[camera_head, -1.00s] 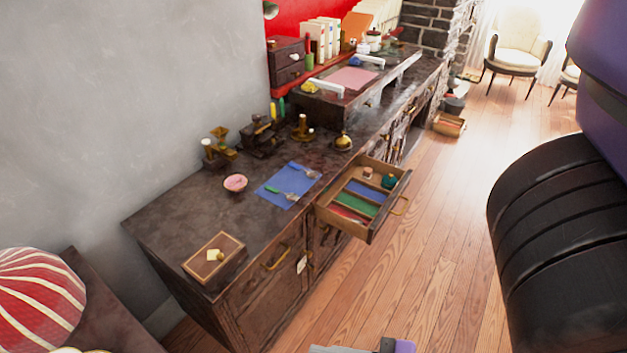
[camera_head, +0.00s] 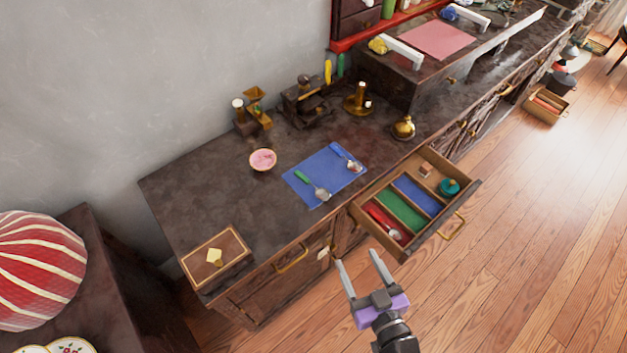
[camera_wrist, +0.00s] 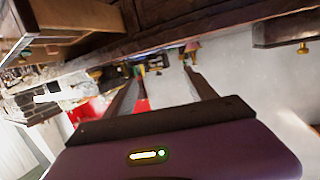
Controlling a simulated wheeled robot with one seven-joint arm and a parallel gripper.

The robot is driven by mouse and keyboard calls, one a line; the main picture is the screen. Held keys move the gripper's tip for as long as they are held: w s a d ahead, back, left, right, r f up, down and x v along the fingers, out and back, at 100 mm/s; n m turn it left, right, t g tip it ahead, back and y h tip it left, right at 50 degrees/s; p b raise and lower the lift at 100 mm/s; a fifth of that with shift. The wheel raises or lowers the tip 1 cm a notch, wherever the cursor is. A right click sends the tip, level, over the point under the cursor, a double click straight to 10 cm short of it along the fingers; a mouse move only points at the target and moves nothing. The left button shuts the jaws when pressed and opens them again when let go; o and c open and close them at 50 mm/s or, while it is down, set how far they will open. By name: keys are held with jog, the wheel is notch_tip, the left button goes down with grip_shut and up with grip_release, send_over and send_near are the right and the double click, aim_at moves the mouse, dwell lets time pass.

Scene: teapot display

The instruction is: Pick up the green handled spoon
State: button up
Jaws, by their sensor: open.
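The green handled spoon (camera_head: 311,186) lies on a blue cloth (camera_head: 297,193) on the dark counter, its metal bowl towards the right. A blue handled spoon (camera_head: 344,155) lies on the same cloth, further back and to the right. My gripper (camera_head: 361,257) is open and empty, in front of the counter and nearer the camera than the cloth. Its two fingers also show in the wrist view (camera_wrist: 160,80), with nothing between them. I cannot make out the spoon in the wrist view.
An open drawer (camera_head: 472,197) with coloured compartments juts out beside my gripper. A pink bowl (camera_head: 262,160), a wooden box (camera_head: 232,243), a brass candlestick (camera_head: 358,99) and a brass bell-like object (camera_head: 403,128) stand on the counter. The counter around the cloth is mostly clear.

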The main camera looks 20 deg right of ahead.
jog(key=p, duration=0.1)
send_near(317, 190)
jog(key=shift+w+r, duration=0.1)
jog(key=shift+w, duration=0.8)
jog(key=b+x, duration=0.2)
jog(key=x, duration=0.6)
jog(key=shift+w+d, duration=0.1)
jog(key=shift+r, duration=0.1)
grip_shut()
